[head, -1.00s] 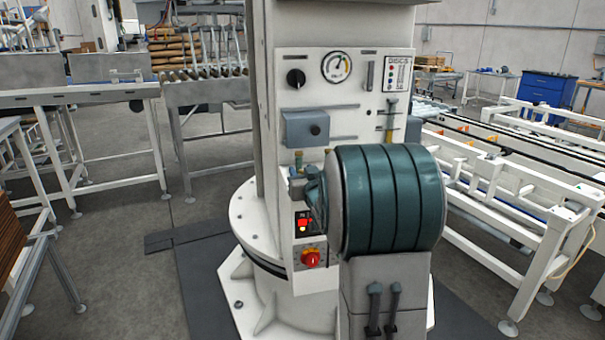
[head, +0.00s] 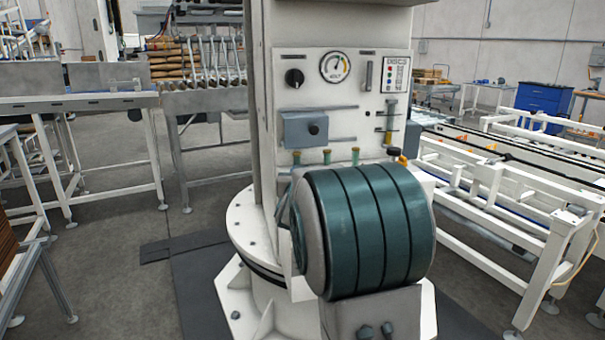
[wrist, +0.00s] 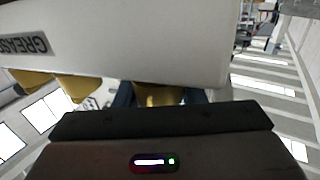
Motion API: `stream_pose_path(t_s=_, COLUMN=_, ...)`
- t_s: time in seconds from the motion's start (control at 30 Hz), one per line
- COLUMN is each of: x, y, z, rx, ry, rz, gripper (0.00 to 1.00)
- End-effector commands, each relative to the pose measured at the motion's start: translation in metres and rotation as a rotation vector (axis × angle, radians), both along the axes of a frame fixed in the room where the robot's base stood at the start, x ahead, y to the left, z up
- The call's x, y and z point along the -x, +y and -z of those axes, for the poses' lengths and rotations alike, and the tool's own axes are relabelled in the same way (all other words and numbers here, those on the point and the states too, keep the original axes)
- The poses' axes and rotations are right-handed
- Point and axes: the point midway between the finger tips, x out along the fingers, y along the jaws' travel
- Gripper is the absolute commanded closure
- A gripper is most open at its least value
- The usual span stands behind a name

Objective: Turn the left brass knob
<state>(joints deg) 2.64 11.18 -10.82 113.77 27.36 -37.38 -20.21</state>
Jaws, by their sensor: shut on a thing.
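In the wrist view, my gripper (wrist: 160,98) is shut on a brass knob (wrist: 158,94), with a dark blue finger on each side of it. The knob sits against a white block (wrist: 130,40) with an upside-down label that seems to read GREASE. Two more brass knobs (wrist: 72,86) show to the left, apart from the gripper. My fingers are hidden behind that link there, and the knob's turn angle cannot be told.
The white column panel (head: 350,110) carries a gauge (head: 336,67), a black dial (head: 294,78) and a grey box (head: 305,129). A black-topped knob (head: 395,154) stands right of the green tops.

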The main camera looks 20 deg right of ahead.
Motion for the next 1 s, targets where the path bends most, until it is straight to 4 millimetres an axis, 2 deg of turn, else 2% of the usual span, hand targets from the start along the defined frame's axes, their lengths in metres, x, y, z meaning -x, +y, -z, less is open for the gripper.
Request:
stream_pose_path(t_s=0.43, x=0.0014, y=-0.0019, z=-0.0023, rx=0.0, ry=0.002, rz=0.164, gripper=0.86)
stream_pose_path(t_s=1.0, x=0.002, y=-0.0032, z=-0.0001, rx=-0.001, ry=-0.001, rz=0.203, gripper=0.86)
